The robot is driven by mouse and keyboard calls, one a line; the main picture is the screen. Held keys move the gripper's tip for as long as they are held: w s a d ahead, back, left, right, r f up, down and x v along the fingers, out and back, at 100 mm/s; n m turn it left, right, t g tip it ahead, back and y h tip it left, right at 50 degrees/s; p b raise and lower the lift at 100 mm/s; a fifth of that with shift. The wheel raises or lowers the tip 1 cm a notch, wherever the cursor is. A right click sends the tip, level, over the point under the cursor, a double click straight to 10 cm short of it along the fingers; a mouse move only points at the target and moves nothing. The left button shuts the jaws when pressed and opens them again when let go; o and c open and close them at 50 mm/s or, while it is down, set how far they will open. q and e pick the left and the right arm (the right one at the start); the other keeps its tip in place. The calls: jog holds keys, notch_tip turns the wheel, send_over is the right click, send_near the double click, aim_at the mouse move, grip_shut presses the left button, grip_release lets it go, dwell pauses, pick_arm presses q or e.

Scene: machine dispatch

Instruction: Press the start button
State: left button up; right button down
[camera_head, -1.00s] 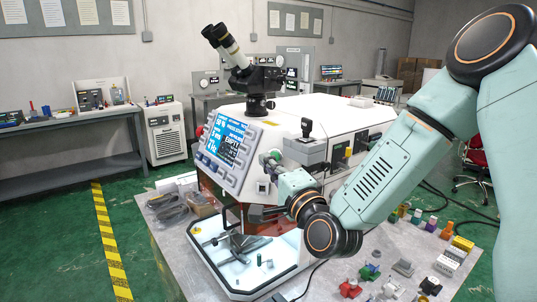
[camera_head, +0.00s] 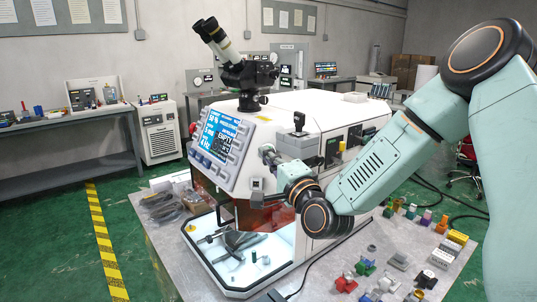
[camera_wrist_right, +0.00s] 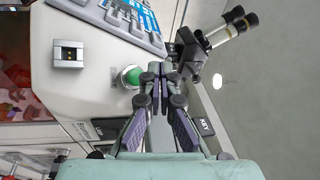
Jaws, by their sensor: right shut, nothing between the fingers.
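A round green button (camera_wrist_right: 131,76) with a pale rim is on the white machine's sloped front in the right wrist view. I take it as the start button. My right gripper (camera_wrist_right: 157,70) is shut and empty, its fingertips just beside the button's right edge in that view; whether they touch it I cannot tell. In the head view my right gripper (camera_head: 268,152) is at the machine's front, right of the blue-screen control panel (camera_head: 220,137), and the green button is hidden there. My left gripper is not in view.
A microscope head (camera_head: 236,62) stands on top of the machine. Several small coloured parts lie on the table (camera_head: 330,272) at the right.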

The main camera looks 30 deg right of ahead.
jog(key=w+d, duration=0.1)
jog(key=w+d+f+b, duration=0.1)
jog(key=shift+w+f, duration=0.15)
jog(key=shift+w, duration=0.25)
jog(key=shift+s+d, duration=0.1)
dwell(0.3)
dwell(0.3)
dwell(0.4)
jog(key=shift+w+d+b, duration=0.2)
jog(key=shift+w+b, duration=0.1)
jog(key=shift+b, duration=0.15)
